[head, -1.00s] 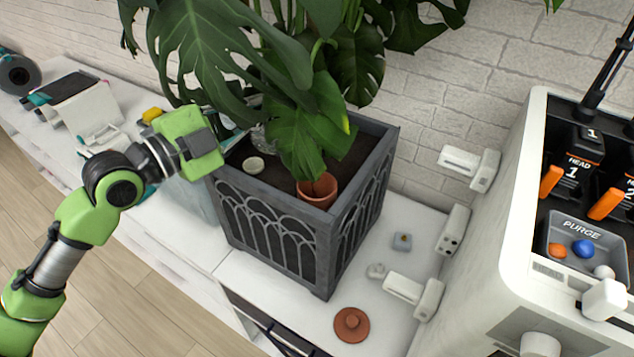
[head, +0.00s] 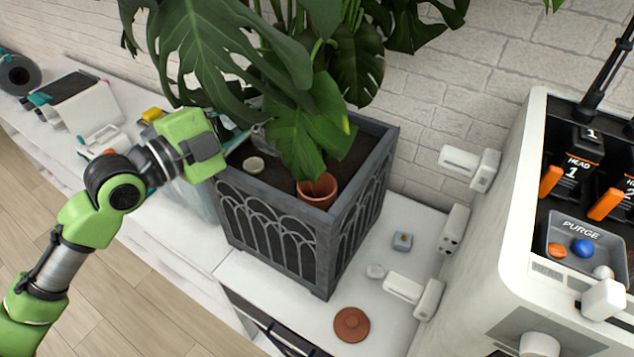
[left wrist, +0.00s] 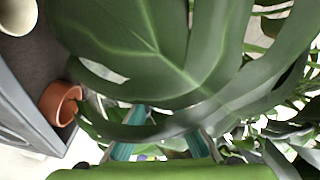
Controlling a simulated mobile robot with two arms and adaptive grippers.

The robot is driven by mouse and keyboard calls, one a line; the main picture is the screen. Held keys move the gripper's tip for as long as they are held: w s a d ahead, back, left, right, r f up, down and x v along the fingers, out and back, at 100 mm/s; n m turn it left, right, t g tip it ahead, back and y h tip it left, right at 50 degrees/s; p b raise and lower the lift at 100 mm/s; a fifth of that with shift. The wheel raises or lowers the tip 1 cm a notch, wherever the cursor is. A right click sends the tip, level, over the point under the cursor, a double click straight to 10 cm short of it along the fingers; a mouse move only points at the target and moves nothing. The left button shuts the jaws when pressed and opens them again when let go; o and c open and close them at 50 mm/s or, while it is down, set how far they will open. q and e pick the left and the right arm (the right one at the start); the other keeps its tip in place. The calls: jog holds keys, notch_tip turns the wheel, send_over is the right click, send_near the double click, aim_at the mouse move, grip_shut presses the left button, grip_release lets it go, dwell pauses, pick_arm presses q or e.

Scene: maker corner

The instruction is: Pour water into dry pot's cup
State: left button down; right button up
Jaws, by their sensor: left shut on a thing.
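A dark grey square planter (head: 285,225) holds soil and a large leafy plant (head: 225,50). A terracotta cup (head: 318,190) stands in the soil at the front right corner. A small whitish cup (head: 254,165) sits in the soil near the left wall. Both cups show at the left of the left wrist view, terracotta (left wrist: 60,103) and whitish (left wrist: 18,14). My left gripper (head: 240,138) reaches over the planter's left rim, shut on a clear vessel (head: 262,134). Leaves hide most of that vessel, so its tilt and any water cannot be told. My right gripper is not in view.
A terracotta lid (head: 351,324) lies on the white cabinet top in front. A white machine (head: 480,230) with a purge tray stands at the right. Broad leaves (left wrist: 150,60) crowd the space around my left gripper. A brick wall is behind.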

aim_at(260, 128)
pick_arm(q)
jog(key=shift+s+d+m, duration=0.2)
jog(key=shift+m, duration=0.1)
dwell(0.5)
jog(key=w+a+f+n+b, duration=0.2)
jog(key=n+b, duration=0.1)
jog(key=shift+f+n, duration=0.1)
jog(key=shift+n, duration=0.2)
jog(key=shift+w+a+r+n+p, duration=0.15)
jog(key=shift+w+r+n+p, duration=0.1)
jog(key=shift+r+n+p, duration=0.15)
jog(key=shift+w+a, duration=0.1)
jog(key=shift+w+a+n+b, duration=0.2)
jog(key=shift+n+b, duration=0.15)
jog(key=shift+n, duration=0.35)
jog(key=shift+r, duration=0.1)
jog(key=shift+w, duration=0.1)
dwell(0.4)
